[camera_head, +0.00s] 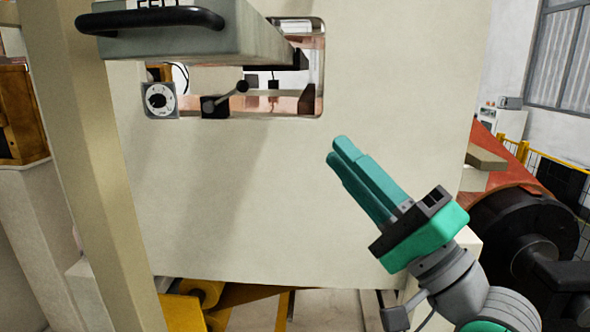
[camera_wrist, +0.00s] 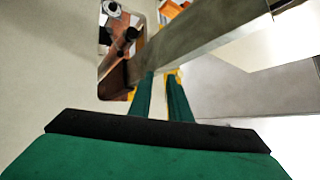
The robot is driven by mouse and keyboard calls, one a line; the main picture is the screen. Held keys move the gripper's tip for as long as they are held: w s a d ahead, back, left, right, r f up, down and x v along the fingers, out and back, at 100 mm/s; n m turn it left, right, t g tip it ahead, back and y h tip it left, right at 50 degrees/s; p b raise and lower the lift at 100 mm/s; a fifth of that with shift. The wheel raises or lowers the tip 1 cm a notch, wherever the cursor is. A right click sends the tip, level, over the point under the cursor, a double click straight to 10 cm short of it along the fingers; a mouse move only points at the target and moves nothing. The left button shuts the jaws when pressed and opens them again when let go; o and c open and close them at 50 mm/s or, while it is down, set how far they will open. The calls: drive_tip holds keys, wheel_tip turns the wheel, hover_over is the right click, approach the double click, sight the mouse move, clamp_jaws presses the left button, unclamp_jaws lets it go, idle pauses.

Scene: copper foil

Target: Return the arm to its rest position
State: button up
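My gripper (camera_head: 339,150) is raised in front of the beige machine panel (camera_head: 250,185), right of the panel's middle, with its teal fingers pointing up and to the left. In the wrist view, my gripper (camera_wrist: 160,76) shows a narrow gap between the two fingers, with nothing held in it. The fingers look close together in the head view. I cannot tell how far the fingertips are from the panel.
A drawer-like box with a black handle (camera_head: 150,21) juts out at upper left. Behind it, a window opening (camera_head: 318,70) shows a dial (camera_head: 160,99) and a lever (camera_head: 225,99). A beige post (camera_head: 90,170) stands at left. A copper roll (camera_head: 515,185) is at right.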

drive_tip(key=w+d+f+m+t+h, duration=0.15)
drive_tip(key=f+h, duration=0.25)
drive_tip(key=f, duration=0.6)
drive_tip(key=w+f+m+t+h, duration=0.1)
drive_tip(key=w+f+m+h, duration=0.3)
drive_tip(key=f, duration=0.7)
drive_tip(key=w+d+f+m+t+h, duration=0.15)
drive_tip(key=f+h, duration=0.35)
drive_tip(key=f, duration=0.5)
drive_tip(key=s+a+f+g+h, duration=0.1)
drive_tip(key=s+f+h, duration=0.1)
drive_tip(key=f, duration=0.4)
drive_tip(key=s+a+f+g+h, duration=0.1)
drive_tip(key=s+f, duration=0.2)
drive_tip(key=f, duration=0.3)
drive_tip(key=s+a+f+n+g+h, duration=0.1)
drive_tip(key=s+a+f+n, duration=0.15)
drive_tip(key=s+f, duration=0.45)
drive_tip(key=s+a+f+n+g+h, duration=0.1)
drive_tip(key=s+f+n+g, duration=0.15)
drive_tip(key=s+f, duration=0.55)
drive_tip(key=s+a+f+n, duration=0.1)
drive_tip(key=s+n, duration=0.3)
drive_tip(key=s, duration=0.5)
drive_tip(key=s+a+f+n+g+y, duration=0.1)
drive_tip(key=s+a+n, duration=0.2)
drive_tip(key=s, duration=0.5)
drive_tip(key=shift+s+a+f+n+y, duration=0.3)
drive_tip(key=shift+s+a+f+n, duration=0.1)
drive_tip(key=shift+n, duration=0.4)
